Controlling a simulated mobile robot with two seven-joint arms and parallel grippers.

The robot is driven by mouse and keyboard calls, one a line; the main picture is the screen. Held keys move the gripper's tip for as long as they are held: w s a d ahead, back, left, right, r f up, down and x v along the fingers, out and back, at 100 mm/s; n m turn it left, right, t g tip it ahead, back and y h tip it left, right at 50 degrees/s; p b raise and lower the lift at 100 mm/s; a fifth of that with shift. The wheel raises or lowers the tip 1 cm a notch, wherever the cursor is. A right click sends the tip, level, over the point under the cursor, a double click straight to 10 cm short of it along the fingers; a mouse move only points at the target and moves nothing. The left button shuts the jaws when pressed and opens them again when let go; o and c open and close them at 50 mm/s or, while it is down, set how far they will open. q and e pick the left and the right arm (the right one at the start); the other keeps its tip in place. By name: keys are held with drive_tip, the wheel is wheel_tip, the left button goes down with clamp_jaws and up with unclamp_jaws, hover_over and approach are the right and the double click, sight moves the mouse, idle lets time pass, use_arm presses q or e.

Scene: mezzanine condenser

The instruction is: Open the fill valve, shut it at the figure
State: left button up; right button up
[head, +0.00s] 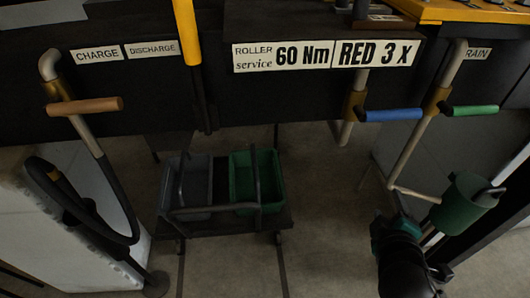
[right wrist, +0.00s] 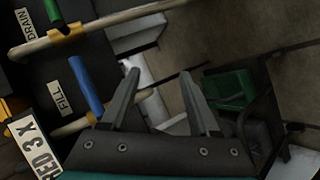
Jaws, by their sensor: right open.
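The fill valve is a blue lever (head: 393,115) on a brass body and pale pipe, below the dark panel at right in the head view. The lever points right, crosswise to its pipe. In the right wrist view the blue lever (right wrist: 86,86) is beside the FILL label (right wrist: 60,98). My right gripper (right wrist: 160,75) is open and empty, with the lever left of its fingers and apart from them. In the head view my right gripper (head: 393,228) is low at right, below the lever; its fingers are hard to make out. My left gripper is not in view.
A green drain lever (head: 470,110) is right of the blue one. An orange lever (head: 85,106) is at left. Signs read "60 Nm" (head: 283,56) and "RED 3 X" (head: 376,54). A trolley with grey and green bins (head: 255,178) is below; a green container (head: 462,205) is at right.

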sight(400, 117)
wheel_tip(400, 117, up, 13)
drive_tip(key=w+n+t+p, duration=0.3)
drive_tip(key=n+p, duration=0.2)
drive_tip(key=p, duration=0.2)
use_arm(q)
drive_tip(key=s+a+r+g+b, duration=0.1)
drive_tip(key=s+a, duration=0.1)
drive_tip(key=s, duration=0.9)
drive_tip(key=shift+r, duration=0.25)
use_arm(e)
drive_tip(key=x, duration=1.5)
drive_tip(key=shift+w+d+r, duration=0.15)
drive_tip(key=shift+d+r, duration=0.15)
drive_tip(key=shift+d, duration=0.1)
drive_tip(key=shift+c, duration=0.2)
clamp_jaws()
